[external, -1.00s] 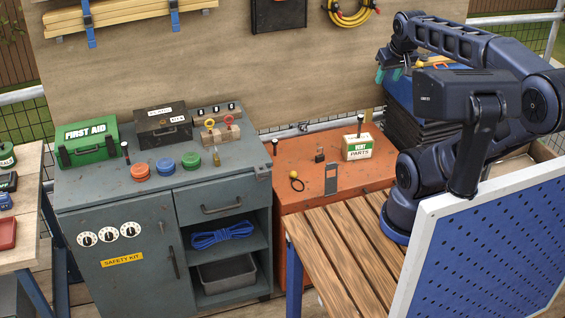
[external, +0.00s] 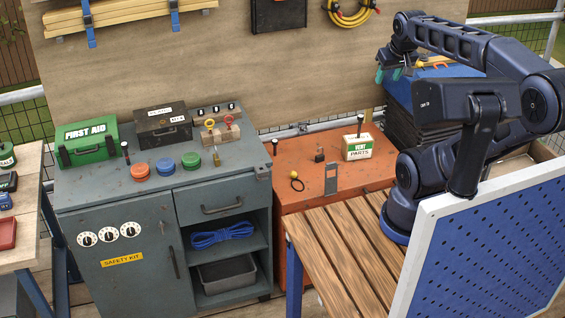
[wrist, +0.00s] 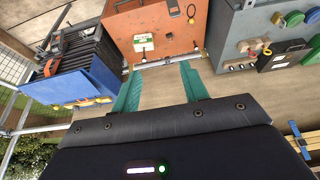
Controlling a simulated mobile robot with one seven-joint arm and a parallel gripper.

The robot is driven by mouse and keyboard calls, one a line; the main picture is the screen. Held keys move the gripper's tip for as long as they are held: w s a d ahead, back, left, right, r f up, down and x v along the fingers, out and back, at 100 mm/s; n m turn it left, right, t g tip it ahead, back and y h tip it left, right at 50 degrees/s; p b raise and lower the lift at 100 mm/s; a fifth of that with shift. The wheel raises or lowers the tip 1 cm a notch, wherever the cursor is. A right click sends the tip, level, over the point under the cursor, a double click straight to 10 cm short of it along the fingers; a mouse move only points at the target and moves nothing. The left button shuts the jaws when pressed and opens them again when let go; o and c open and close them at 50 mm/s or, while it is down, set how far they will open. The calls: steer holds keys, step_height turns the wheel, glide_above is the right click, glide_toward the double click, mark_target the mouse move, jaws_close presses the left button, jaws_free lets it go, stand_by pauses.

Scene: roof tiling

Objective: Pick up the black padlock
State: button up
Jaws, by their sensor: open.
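A small dark padlock (external: 319,155) stands on top of the orange cabinet (external: 345,194), left of the white and green parts box, in the external view. I cannot make it out clearly in the wrist view. A brass-coloured padlock (external: 216,156) is on the grey cabinet to the left. My gripper (external: 388,74) is at the back right, above the orange cabinet and beside the blue bin, well apart from the dark padlock. In the wrist view its teal fingers (wrist: 160,69) are spread, with nothing between them.
The parts box (external: 358,147), a grey metal plate (external: 331,180) and a yellow ball on a black loop (external: 296,181) share the orange top. A blue bin (wrist: 82,87) on a black stack stands beside it. The plywood wall (external: 260,70) rises behind.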

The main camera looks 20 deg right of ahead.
stand_by(0.7)
steer(key=n+g, duration=0.5)
steer(key=n, duration=1.2)
glide_above(322, 154)
step_height(322, 154, down, 45)
steer(key=shift+n, duration=0.3)
steer(key=f, duration=0.5)
steer(key=shift+s+d+f, duration=0.2)
steer(key=shift+s+f, duration=0.05)
steer(key=shift+w+a+f, duration=0.1)
steer(key=shift+w+f, duration=0.05)
steer(key=shift+f, duration=1.25)
steer(key=shift+w+f, duration=0.15)
steer(key=shift+f, duration=1.2)
jaws_close()
